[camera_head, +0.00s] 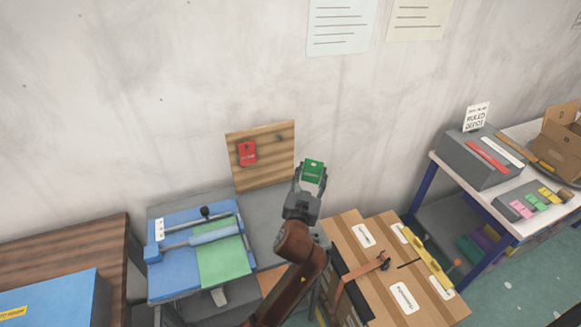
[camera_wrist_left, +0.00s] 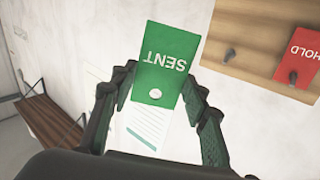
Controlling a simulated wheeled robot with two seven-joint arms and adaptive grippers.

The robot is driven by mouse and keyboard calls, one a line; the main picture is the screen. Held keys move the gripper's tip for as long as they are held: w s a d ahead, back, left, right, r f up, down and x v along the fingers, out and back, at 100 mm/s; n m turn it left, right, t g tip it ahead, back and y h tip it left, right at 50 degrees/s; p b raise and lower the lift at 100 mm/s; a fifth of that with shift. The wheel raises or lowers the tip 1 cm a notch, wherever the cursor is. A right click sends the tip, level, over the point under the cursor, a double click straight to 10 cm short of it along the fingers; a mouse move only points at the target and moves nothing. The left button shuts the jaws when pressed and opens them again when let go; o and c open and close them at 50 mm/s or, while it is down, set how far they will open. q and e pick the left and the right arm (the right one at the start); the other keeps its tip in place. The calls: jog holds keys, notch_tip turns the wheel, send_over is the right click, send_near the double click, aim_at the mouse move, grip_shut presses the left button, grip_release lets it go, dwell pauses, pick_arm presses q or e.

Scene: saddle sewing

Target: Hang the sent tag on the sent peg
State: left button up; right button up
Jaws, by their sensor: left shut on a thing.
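My left gripper (camera_head: 311,181) is shut on the green sent tag (camera_head: 313,168) and holds it up, to the right of the wooden peg board (camera_head: 263,174). In the left wrist view the tag (camera_wrist_left: 168,58) sits between the two fingers, its word SENT upside down and a pale round spot near its lower edge. The board has a bare dark peg (camera_head: 279,138) on its right side, which also shows in the wrist view (camera_wrist_left: 230,55). A red tag reading HOLD (camera_wrist_left: 299,60) hangs at the other peg. The green tag is apart from the board. My right gripper is not in view.
Below the board is a blue and green press-like device (camera_head: 180,262) on a grey bench. Cardboard boxes (camera_head: 370,245) stand to the right of my left arm. A shelf unit with a sign (camera_head: 477,117) is farther right. The wall above is clear except for paper sheets (camera_head: 340,25).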

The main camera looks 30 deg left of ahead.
pick_arm(q)
jog(key=w+a+n+y+b, duration=0.1)
jog(key=w, duration=0.1)
jog(key=w+a+r+g+y+b, duration=0.1)
jog(key=a+b, duration=0.1)
jog(key=shift+w+r+n+y, duration=0.2)
jog(key=shift+w+n+y, duration=0.15)
jog(key=shift+n+y, duration=0.05)
jog(key=a+f+n+g+y+b, duration=0.3)
jog(key=a+n+g+y+b, duration=0.1)
jog(key=a+y+b, duration=0.1)
jog(key=shift+w+a+f+g+y, duration=0.25)
jog(key=shift+a+g+y, duration=0.2)
jog(key=shift+a, duration=0.6)
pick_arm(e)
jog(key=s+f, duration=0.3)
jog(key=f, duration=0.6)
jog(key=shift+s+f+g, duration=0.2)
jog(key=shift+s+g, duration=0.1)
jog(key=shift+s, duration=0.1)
pick_arm(q)
jog(key=shift+r, duration=0.1)
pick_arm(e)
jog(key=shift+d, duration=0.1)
pick_arm(q)
jog(key=shift+a, duration=0.15)
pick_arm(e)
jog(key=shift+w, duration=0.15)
